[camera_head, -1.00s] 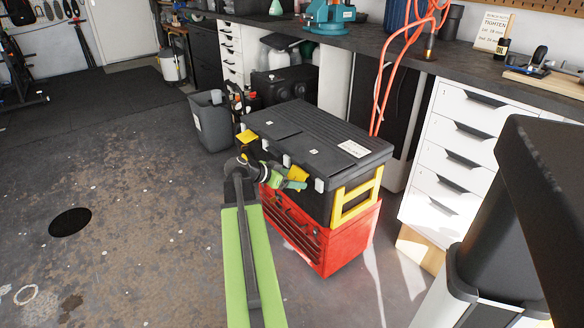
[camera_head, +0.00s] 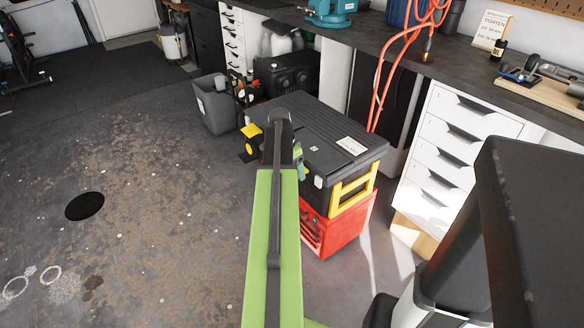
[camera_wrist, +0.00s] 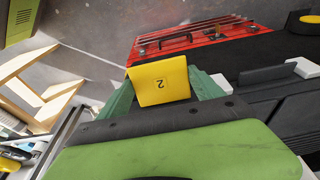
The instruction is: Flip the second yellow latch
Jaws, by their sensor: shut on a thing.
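The black toolbox (camera_head: 325,138) with a flat dark lid stands on a red crate in the head view. In the wrist view the yellow latch marked 2 (camera_wrist: 160,82) sits between the green fingers of my gripper (camera_wrist: 164,92), which is shut on it. The "2" appears upside down there. Another yellow latch (camera_head: 253,131) shows at the toolbox's left end; a yellow part (camera_wrist: 304,20) also shows at the wrist view's right edge.
The red crate (camera_head: 338,234) is under the toolbox. A grey bin (camera_head: 215,110) stands to the left behind. White drawers (camera_head: 445,150) and the dark workbench (camera_head: 400,55) are at the back right. An orange hose (camera_head: 380,85) hangs behind the toolbox. Floor at left is open.

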